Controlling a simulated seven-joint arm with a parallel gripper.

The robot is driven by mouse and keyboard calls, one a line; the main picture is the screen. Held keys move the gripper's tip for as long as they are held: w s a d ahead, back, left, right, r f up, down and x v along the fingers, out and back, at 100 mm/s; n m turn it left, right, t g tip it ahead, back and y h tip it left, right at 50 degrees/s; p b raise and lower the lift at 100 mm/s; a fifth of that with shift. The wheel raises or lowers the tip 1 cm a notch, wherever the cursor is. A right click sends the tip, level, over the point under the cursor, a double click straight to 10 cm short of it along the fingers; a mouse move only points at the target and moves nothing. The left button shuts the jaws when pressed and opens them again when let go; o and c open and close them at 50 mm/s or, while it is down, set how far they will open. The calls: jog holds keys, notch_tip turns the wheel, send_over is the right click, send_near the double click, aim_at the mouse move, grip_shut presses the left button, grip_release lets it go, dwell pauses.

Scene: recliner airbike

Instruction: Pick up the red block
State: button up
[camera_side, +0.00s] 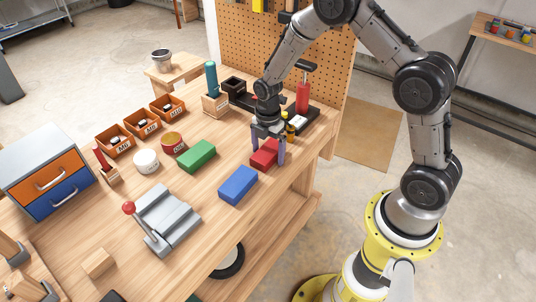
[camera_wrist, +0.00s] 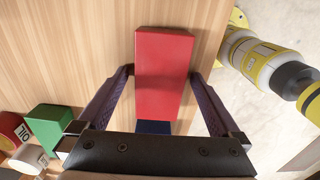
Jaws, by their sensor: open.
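The red block (camera_side: 264,154) lies on the wooden workbench near its right edge in the side view. In the wrist view the red block (camera_wrist: 163,75) lies between the two purple fingers. My gripper (camera_side: 267,150) points down over the block, with one finger on each side of it. Whether the fingers touch the block lower down is hard to tell.
A blue block (camera_side: 238,185) and a green block (camera_side: 196,155) lie left of the red block. A grey vise-like tool (camera_side: 170,220) is at the front left. A red bottle jack (camera_side: 303,95) stands behind my gripper. Orange bins (camera_side: 143,122) line the back.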

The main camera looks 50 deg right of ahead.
jog(key=shift+c, duration=0.2)
jog(key=c, duration=1.4)
jog(key=shift+r, duration=0.15)
jog(key=shift+c, duration=0.2)
